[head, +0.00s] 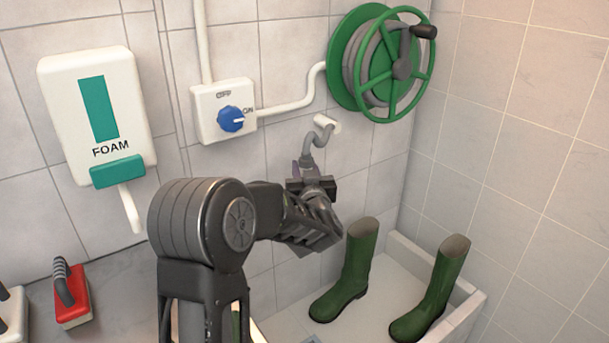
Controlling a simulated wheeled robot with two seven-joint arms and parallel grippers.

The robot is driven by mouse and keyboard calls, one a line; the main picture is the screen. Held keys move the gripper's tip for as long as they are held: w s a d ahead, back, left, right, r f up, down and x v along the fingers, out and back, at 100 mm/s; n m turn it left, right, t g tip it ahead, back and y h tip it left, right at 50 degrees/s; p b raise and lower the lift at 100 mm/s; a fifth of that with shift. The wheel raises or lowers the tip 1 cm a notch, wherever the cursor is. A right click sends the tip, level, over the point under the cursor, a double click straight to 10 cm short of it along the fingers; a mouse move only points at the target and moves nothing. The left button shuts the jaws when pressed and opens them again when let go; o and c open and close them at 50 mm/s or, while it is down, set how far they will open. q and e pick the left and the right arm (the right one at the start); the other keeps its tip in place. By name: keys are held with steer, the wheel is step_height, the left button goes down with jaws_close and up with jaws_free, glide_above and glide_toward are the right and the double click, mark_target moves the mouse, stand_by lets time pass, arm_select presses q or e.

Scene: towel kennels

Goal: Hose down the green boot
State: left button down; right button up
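Two green boots stand upright in a pale basin, one in the middle (354,265) and one at the right (435,290). A grey hose end (310,148) hangs below a white wall holder, above and left of the boots. My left gripper (314,186) is at its lower end, against a dark purple-grey part. My wrist hides the fingertips, so I cannot tell whether they are closed on it. The blue knob (231,119) on the white valve box has its white mark towards ON. My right gripper is out of view.
A green hose reel (382,62) is on the wall at upper right. A white foam dispenser (98,115) is at the left. A red-based brush (71,295) lies on the grey ledge. The basin's low rim (462,315) runs along the right.

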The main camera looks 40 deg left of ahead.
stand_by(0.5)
arm_select(q)
steer(key=d+f+m+t+h, duration=0.2)
steer(key=d+f+m+h, duration=0.1)
steer(key=d, duration=0.7)
steer(key=d+f+m+t+h, duration=0.2)
steer(key=d+f+h, duration=0.3)
steer(key=d, duration=0.6)
steer(key=d+f+m+t+h, duration=0.1)
steer(key=d+f+m+h, duration=0.3)
steer(key=d, duration=0.7)
step_height(320, 180, down, 2)
steer(key=shift+s+d+f+t+h, duration=0.15)
steer(key=shift+s+f+t+h, duration=0.2)
steer(key=shift+h, duration=0.25)
steer(key=shift+r, duration=0.1)
